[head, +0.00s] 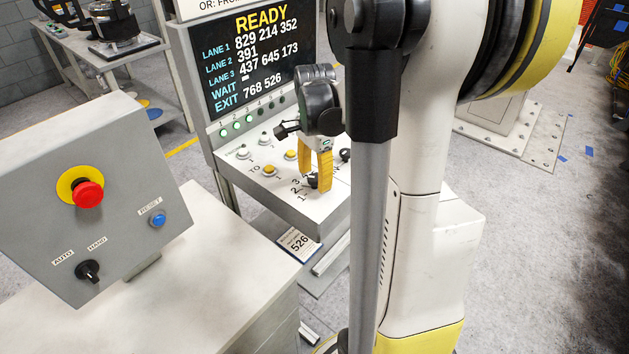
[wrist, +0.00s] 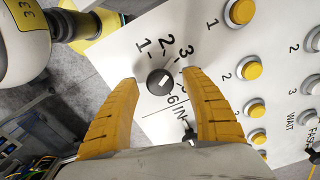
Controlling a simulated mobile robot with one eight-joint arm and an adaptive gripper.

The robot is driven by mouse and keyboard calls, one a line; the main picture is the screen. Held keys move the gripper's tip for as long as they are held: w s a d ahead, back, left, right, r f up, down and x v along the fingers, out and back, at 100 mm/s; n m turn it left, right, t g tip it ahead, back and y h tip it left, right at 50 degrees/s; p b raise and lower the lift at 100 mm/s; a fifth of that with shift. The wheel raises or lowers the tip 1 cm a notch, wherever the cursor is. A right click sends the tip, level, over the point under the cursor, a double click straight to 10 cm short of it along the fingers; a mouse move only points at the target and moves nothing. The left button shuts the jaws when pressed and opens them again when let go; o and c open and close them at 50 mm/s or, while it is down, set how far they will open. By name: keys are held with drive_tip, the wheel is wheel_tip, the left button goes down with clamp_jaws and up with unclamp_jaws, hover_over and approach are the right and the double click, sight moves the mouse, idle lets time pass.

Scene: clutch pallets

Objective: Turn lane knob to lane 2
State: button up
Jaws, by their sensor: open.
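The lane knob (wrist: 160,82) is a small round black knob with a white pointer mark on a white sloped panel (head: 279,205). Printed labels 1, 2 and 3 fan out around its top in the wrist view. The mark slants up and to the right; I cannot tell exactly which label it meets. My gripper (wrist: 160,77) has yellow fingers, open, one on each side of the knob with a gap on both sides. In the head view my gripper (head: 315,189) is low over the panel, and the knob (head: 312,181) shows partly between the fingers.
Yellow buttons (wrist: 249,70) stand in a row right of the knob, close to my right finger. A screen (head: 253,60) above reads READY with lane numbers. A grey box (head: 100,190) with a red stop button (head: 88,195) stands at left.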

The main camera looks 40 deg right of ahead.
sight(314, 177)
drive_tip(key=shift+f, duration=0.15)
drive_tip(key=shift+c, duration=0.4)
clamp_jaws()
drive_tip(key=n+p, duration=0.1)
drive_tip(key=n, duration=0.4)
drive_tip(key=shift+o, duration=0.4)
unclamp_jaws()
wheel_tip(314, 177, up, 12)
